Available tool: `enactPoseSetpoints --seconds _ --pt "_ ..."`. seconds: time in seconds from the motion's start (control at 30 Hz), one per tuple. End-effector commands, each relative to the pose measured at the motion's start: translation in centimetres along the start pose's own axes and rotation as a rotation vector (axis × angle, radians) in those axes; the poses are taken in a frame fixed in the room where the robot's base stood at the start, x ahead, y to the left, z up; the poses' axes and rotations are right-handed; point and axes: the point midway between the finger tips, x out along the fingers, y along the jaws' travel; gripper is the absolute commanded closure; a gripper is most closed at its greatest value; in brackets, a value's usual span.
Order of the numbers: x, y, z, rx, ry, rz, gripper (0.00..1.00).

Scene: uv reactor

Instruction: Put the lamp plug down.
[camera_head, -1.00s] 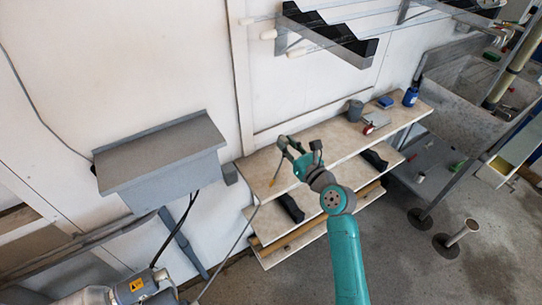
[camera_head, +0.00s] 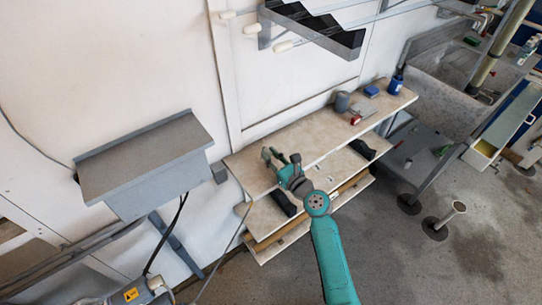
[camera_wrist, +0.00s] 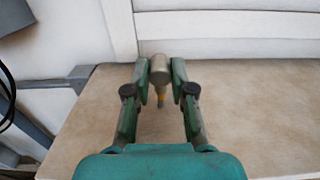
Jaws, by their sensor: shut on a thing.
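My gripper (camera_head: 272,158) is over the left part of the shelf's pale top board (camera_head: 310,137). In the wrist view, my gripper (camera_wrist: 161,72) is shut on the lamp plug (camera_wrist: 160,69), a grey cylinder with a yellow band and a narrow lower end. The plug hangs about upright between the fingertips, above the pale board (camera_wrist: 250,120). I cannot tell whether its lower end touches the board. In the head view the plug is too small to make out clearly.
A grey cup (camera_head: 342,101), a blue box (camera_head: 371,90), a blue bottle (camera_head: 396,82) and a small red item (camera_head: 356,119) stand at the board's right end. A grey box (camera_head: 145,160) hangs on the wall at left. The board near my gripper looks clear.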

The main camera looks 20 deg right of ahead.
Motion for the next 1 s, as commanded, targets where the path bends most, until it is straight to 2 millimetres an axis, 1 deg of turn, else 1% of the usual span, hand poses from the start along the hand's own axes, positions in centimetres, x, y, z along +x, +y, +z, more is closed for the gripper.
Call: enactPoseSetpoints --seconds 0.27,0.8,0.83,0.87,0.9,0.93,1.0 --pt "0.0 0.0 -0.1 -0.001 0.0 0.0 1.0" --pt "0.0 0.0 -1.2 0.0 -0.001 0.0 1.0" --pt "0.0 0.0 -1.2 0.0 0.0 0.0 0.74" --pt "0.0 0.0 -1.2 0.0 0.0 0.0 0.67" --pt "0.0 0.0 -1.2 0.0 0.0 0.0 0.57" --pt "0.0 0.0 -1.2 0.0 0.0 0.0 0.52" --pt "0.0 0.0 -1.2 0.0 0.0 0.0 0.52"
